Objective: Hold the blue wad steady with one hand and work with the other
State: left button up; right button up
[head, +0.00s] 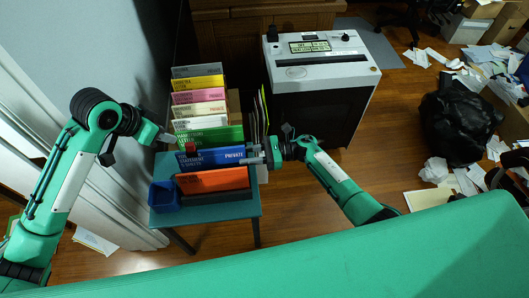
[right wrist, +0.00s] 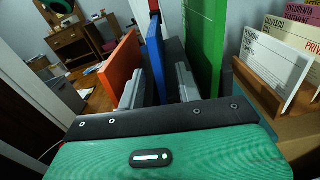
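The blue wad (head: 220,156), marked "PRIVATE", stands upright in a row of coloured wads on a small table, behind the orange one. A small red piece (head: 190,148) shows at its upper left end. My right gripper (head: 257,158) is at the wad's right end. In the right wrist view, its two grey fingers (right wrist: 160,88) stand apart on either side of the blue wad (right wrist: 155,52), with a dark gap by the right finger. My left gripper (head: 168,138) is left of the row, off the blue wad; its finger opening is too small to make out.
An orange wad (head: 212,181) stands in front and a green wad (head: 210,137) behind. A blue bin (head: 164,196) is at the table's left front corner. The shredder (head: 320,60) stands behind right. Papers and a black bag (head: 462,125) litter the right floor.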

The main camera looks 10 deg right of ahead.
jog(key=shift+w+a, duration=0.15)
jog(key=shift+a, duration=1.8)
jog(key=shift+c, duration=0.4)
grip_shut()
pick_arm(q)
jog(key=shift+o, duration=1)
jog(key=m+g+y, duration=0.3)
jog(key=m+g, duration=0.1)
jog(key=m, duration=0.3)
send_over(187, 143)
jog(key=shift+s+d+f, duration=0.1)
jog(key=shift+d+f, duration=0.15)
jog(key=shift+f, duration=0.3)
jog(key=shift+s+d+f, duration=0.1)
jog(key=shift+d+f, duration=0.1)
jog(key=shift+f, duration=0.35)
jog(key=f, duration=0.3)
jog(key=f+m+g+y, duration=0.1)
jog(key=f, duration=0.3)
jog(key=f+m, duration=0.1)
jog(key=f, duration=0.3)
jog(key=shift+a+f+y, duration=0.25)
jog(key=shift+a+y, duration=0.05)
jog(key=shift+a, duration=0.1)
